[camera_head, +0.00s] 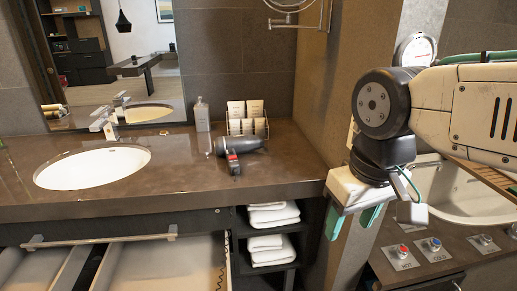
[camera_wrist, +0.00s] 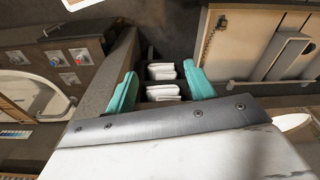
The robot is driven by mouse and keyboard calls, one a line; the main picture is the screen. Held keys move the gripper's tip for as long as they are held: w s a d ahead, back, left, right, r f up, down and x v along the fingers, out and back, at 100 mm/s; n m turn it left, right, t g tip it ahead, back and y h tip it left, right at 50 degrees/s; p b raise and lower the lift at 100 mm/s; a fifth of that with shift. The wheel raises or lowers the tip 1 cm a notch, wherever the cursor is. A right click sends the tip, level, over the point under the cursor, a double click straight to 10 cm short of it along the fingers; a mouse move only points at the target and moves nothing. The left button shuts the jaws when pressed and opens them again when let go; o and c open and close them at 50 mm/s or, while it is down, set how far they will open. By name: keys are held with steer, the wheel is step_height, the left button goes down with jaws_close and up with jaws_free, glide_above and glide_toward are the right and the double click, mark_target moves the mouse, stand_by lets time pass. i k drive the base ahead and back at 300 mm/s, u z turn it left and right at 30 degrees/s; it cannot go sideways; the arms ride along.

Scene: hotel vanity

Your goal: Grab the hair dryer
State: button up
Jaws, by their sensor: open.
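The dark hair dryer (camera_head: 238,146) lies on the brown vanity counter (camera_head: 180,182), right of the white sink basin. Its red-marked part (camera_head: 232,158) points toward the counter's front edge. My gripper (camera_head: 352,222) is at the right, past the counter's right end and below the counter top, pointing down. It is apart from the dryer. In the wrist view my gripper (camera_wrist: 158,88) shows two teal fingers spread wide with nothing held between them. The hair dryer cannot be made out in the wrist view.
Folded white towels (camera_head: 273,215) fill a shelf under the counter and show between the fingers in the wrist view (camera_wrist: 164,92). A bottle (camera_head: 202,115) and a rack of cards (camera_head: 247,122) stand behind the dryer. An open drawer (camera_head: 150,265) is below. A wall mirror arm (camera_head: 328,14) hangs above.

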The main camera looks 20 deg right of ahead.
mark_target(242, 143)
steer(key=u, duration=2.95)
steer(key=k, duration=0.45)
steer(key=z, duration=2.2)
steer(key=i, duration=0.5)
